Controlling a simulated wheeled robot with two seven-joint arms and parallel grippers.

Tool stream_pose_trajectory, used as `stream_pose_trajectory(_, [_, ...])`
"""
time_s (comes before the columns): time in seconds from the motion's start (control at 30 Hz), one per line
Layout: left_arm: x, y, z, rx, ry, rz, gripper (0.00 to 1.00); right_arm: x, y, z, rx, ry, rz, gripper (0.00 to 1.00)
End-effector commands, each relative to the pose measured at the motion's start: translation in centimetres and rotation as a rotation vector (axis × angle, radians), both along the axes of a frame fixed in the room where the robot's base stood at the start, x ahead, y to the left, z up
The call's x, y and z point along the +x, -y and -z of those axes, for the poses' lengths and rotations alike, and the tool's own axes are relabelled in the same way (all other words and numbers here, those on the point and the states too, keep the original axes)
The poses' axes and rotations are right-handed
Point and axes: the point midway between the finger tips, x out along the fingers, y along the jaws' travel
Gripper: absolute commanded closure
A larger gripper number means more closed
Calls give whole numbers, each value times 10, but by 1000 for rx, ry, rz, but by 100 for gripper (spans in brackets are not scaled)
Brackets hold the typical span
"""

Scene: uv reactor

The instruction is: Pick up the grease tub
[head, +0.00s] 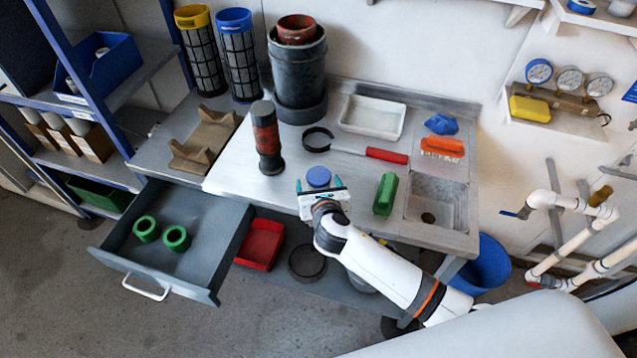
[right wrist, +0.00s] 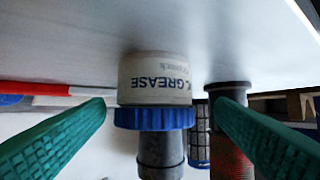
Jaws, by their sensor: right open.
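The grease tub (right wrist: 155,80) is a white pot with a blue lid and the word GREASE on its side. The right wrist view is upside down and shows it standing on the counter. In the head view its blue lid (head: 318,176) shows near the counter's front edge. My right gripper (head: 320,186) is at the tub from the front, with its green-lined fingers (right wrist: 160,108) open. One finger lies to each side of the tub, with gaps visible. The fingers appear apart from the tub. My left gripper is not in view.
A red-and-black cylinder (head: 266,138) stands left of the tub. A red-handled strap tool (head: 385,155) lies behind it, and a green object (head: 385,194) lies to the right, beside the sink (head: 437,200). An open drawer (head: 185,265) with two green rings juts out at front left.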

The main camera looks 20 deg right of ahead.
Motion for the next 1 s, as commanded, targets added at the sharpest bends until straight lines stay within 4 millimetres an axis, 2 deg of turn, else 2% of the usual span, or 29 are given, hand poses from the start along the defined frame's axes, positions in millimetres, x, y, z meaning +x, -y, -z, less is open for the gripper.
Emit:
stream_pose_trajectory(0.33, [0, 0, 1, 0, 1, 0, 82, 41, 10, 15, 2, -1, 2, 22])
stream_pose_trajectory(0.67, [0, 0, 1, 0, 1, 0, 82, 47, 11, 17, 2, -1, 2, 22])
stream_pose_trajectory(0.93, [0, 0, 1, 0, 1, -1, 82, 47, 11, 17, 2, -1, 2, 66])
stream_pose_trajectory(1.0, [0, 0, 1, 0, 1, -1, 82, 47, 11, 17, 2, -1, 2, 70])
